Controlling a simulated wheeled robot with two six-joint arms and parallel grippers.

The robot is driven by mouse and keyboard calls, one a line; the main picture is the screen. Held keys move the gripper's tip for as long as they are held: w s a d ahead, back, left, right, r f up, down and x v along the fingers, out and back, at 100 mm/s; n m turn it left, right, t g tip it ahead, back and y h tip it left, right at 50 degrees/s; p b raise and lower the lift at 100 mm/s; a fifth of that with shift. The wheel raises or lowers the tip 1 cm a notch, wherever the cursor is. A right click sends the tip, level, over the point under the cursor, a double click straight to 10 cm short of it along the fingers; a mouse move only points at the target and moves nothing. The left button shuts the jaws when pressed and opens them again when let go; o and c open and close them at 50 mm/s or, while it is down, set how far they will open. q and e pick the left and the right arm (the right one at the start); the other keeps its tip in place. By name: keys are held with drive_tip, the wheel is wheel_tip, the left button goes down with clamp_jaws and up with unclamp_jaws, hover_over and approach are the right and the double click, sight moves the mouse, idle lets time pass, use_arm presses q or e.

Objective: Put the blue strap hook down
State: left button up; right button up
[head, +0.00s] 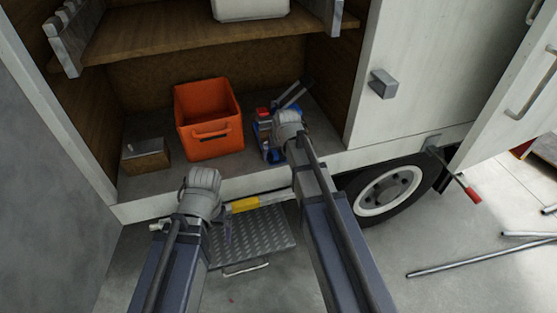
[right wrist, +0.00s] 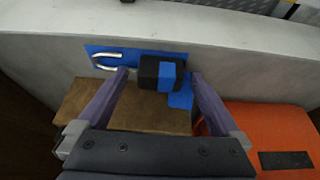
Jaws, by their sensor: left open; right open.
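The blue strap hook (right wrist: 160,73) lies on the truck's floor, a blue strap with a black buckle and a silver open hook at its left end in the right wrist view. In the head view a blue part of it (head: 277,155) shows beside my right gripper (head: 289,130), which hides the rest. In the right wrist view my right gripper (right wrist: 158,78) is open, its two fingers apart on either side of the black buckle. Whether they touch it I cannot tell. My left gripper (head: 202,190) is open and empty in front of the truck opening, above the step.
An orange crate (head: 208,120) stands left of my right gripper, with a wooden box (head: 147,157) further left. Small red and blue items (head: 263,125) sit close to the gripper. A shelf (head: 180,38) hangs above; the metal step (head: 255,240) is below.

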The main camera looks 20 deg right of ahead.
sight(278, 154)
drive_tip(key=shift+r, duration=0.1)
clamp_jaws()
idle(0.7)
drive_tip(key=shift+r, duration=0.1)
wheel_tip(278, 154, up, 10)
drive_tip(key=p, duration=1)
